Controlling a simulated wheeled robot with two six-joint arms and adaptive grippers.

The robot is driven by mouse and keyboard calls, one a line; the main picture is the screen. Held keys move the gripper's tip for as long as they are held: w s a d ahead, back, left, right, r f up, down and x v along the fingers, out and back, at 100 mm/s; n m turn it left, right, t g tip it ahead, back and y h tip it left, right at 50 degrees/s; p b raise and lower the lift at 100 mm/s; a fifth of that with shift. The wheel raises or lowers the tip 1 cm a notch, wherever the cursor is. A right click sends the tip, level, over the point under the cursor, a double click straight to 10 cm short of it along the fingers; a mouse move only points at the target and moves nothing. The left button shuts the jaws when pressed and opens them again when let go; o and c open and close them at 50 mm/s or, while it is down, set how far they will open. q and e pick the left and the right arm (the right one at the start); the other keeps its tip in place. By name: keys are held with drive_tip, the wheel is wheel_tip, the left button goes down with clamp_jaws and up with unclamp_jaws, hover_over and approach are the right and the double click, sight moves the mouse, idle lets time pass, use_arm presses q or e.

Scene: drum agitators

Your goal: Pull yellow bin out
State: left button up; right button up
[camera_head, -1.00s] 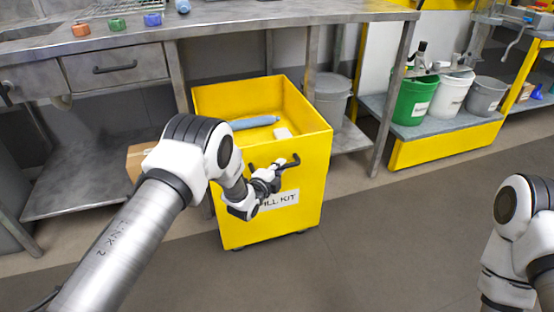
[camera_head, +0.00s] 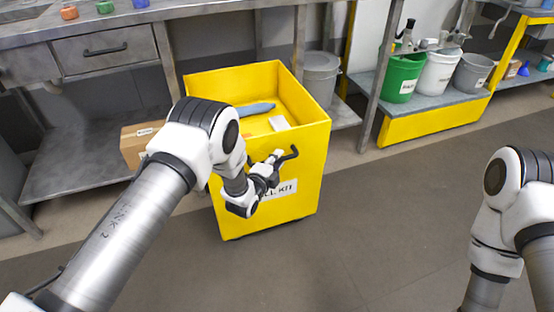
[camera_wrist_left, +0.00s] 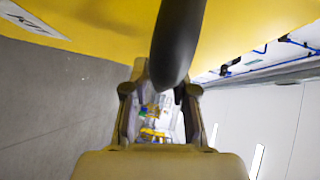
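The yellow bin (camera_head: 300,160) stands on the floor in front of the metal table, with a blue item (camera_head: 252,109) and a white item (camera_head: 280,123) inside. A white label (camera_head: 287,188) on its front is partly covered. A black handle (camera_head: 291,154) sticks out from the front, and it also shows in the left wrist view (camera_wrist_left: 178,40). My left gripper (camera_head: 273,166) is at this handle. In the left wrist view its fingers (camera_wrist_left: 158,100) stand on either side of the bar, shut on it. My right gripper is outside the frames; only the right arm shows.
The metal table (camera_head: 150,15) stands behind and left, with a cardboard box (camera_head: 135,143) on its lower shelf. A grey bucket (camera_head: 320,72) is behind the bin. Green (camera_head: 402,75) and white (camera_head: 440,70) buckets sit on a yellow-fronted shelf (camera_head: 430,120). Front floor is clear.

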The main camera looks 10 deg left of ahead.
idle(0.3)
use_arm(q)
drive_tip(key=v, duration=1.2)
